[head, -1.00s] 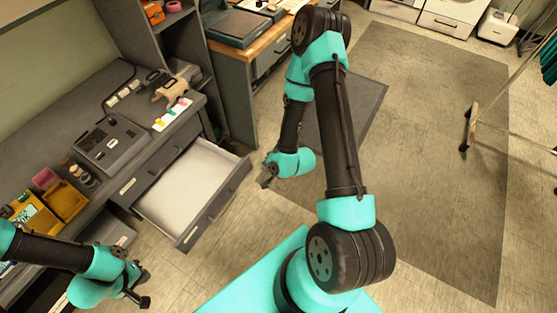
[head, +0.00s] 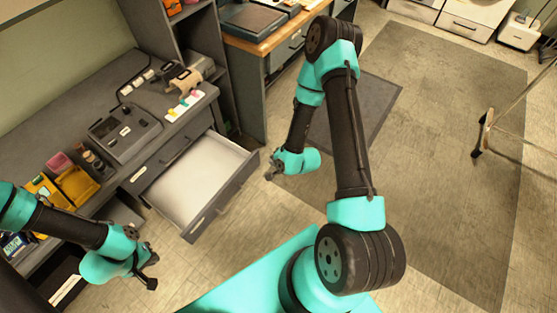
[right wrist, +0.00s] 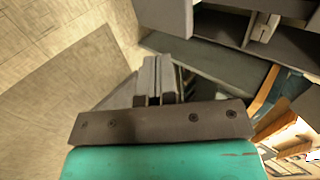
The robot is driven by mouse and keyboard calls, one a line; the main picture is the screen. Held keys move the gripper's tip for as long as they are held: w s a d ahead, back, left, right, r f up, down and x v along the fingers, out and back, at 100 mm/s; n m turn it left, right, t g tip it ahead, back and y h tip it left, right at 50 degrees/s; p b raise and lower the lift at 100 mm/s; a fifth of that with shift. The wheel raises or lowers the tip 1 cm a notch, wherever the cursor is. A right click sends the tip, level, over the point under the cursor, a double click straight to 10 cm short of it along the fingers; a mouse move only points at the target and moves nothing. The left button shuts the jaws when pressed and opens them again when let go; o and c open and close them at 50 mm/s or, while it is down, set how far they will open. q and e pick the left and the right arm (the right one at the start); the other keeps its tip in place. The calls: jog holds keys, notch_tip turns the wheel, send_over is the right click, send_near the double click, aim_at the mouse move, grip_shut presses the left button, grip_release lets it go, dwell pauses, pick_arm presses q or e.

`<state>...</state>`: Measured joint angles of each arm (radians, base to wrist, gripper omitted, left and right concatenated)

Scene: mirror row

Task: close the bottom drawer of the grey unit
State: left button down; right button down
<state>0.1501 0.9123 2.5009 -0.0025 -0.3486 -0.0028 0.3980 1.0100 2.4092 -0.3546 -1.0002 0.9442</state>
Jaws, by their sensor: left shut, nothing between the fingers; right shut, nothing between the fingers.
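The grey unit (head: 150,165) stands along the left wall in the head view. One wide drawer (head: 205,175) is pulled out of it, with a pale, empty-looking inside and a grey front facing lower right. A closed drawer front with a handle shows above it. I cannot tell whether more drawers sit beneath the open one. My right gripper (head: 271,170) is shut and empty, just right of the open drawer's far corner, apart from it in the picture. Its shut fingers also show in the right wrist view (right wrist: 155,80). My left gripper (head: 151,271) is shut and empty, below and left of the drawer.
The unit's top holds a grey device (head: 125,130), yellow bins (head: 77,185) and a white card with coloured pieces (head: 184,104). A wood-topped cabinet (head: 255,50) stands behind. A rack's wheeled foot (head: 478,150) is at right. Floor before the drawer is clear.

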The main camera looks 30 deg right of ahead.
aim_at(255, 156)
jog(key=w+a+f, duration=0.1)
jog(key=w, duration=0.1)
jog(key=w+f, duration=0.1)
jog(key=w, duration=0.1)
jog(key=w+a+f, duration=0.1)
jog(key=w, duration=0.1)
jog(key=shift+w+a+f, duration=0.1)
jog(key=shift+a+f, duration=0.05)
jog(key=shift+a, duration=0.15)
jog(key=shift+w+a, duration=0.15)
jog(key=shift+w, duration=0.2)
